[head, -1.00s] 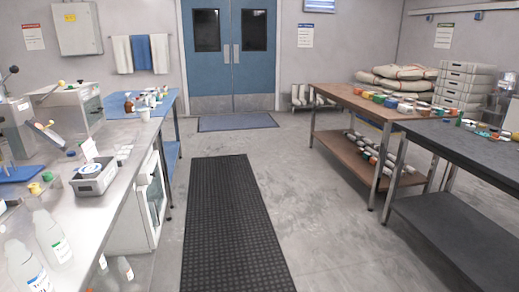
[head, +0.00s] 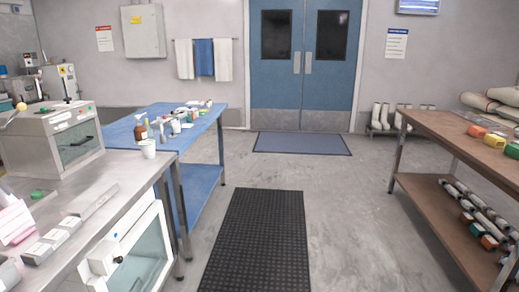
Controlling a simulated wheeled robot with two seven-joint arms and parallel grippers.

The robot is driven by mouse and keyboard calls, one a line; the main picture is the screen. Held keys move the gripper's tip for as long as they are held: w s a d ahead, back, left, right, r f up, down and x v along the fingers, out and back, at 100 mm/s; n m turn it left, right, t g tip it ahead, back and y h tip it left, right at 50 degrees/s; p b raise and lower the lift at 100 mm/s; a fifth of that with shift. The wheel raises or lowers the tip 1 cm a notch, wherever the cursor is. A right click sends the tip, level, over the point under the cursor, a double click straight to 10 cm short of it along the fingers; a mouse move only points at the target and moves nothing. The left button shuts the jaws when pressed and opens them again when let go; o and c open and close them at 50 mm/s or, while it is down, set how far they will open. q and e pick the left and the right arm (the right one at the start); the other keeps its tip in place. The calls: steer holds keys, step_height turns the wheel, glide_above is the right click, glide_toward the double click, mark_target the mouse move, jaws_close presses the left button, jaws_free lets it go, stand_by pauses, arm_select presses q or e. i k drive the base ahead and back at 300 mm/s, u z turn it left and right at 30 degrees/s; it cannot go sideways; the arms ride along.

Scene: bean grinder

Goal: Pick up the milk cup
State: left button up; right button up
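A small white cup (head: 148,149) stands upright on the steel counter (head: 125,172) at the left, near its far right corner. It may be the milk cup; no label on it can be read. Neither of my grippers is in the head view, and nothing of my arms shows near the cup.
A boxy machine with a glass door (head: 62,138) stands on the counter left of the cup. A blue table (head: 205,122) with bottles lies beyond. A wooden table (head: 450,135) is at the right. The black floor mat (head: 258,240) between them is clear.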

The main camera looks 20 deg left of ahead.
mark_target(148, 151)
steer(key=u, duration=0.65)
steer(key=i, duration=1.6)
steer(key=u, duration=1.3)
